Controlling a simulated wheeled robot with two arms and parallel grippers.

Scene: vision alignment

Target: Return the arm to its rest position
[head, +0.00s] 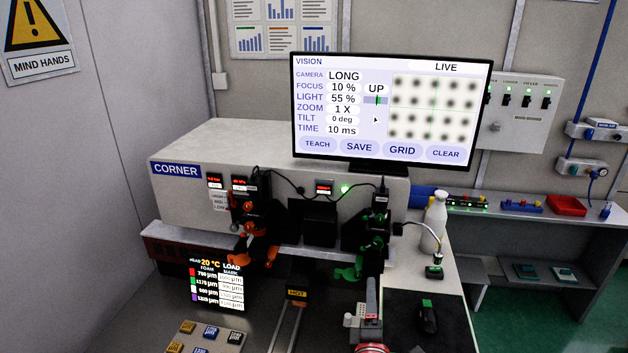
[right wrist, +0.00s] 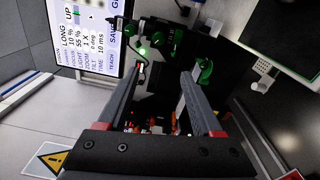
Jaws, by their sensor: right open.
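My right gripper (head: 370,300) shows at the bottom centre of the head view, in front of the CORNER machine (head: 270,150). In the right wrist view my right gripper (right wrist: 162,76) has its two grey fingers spread apart, with nothing between them. Beyond the fingers is the machine front with green knobs (right wrist: 205,72) and a lit green lamp. No part of my left gripper shows in the head view.
A monitor (head: 390,110) reading LIVE stands above the machine. Orange (head: 255,245) and green (head: 350,268) knobs jut from its front. A white bottle (head: 434,222) and a black mouse (head: 427,317) are to the right. A button pad (head: 205,338) lies at lower left.

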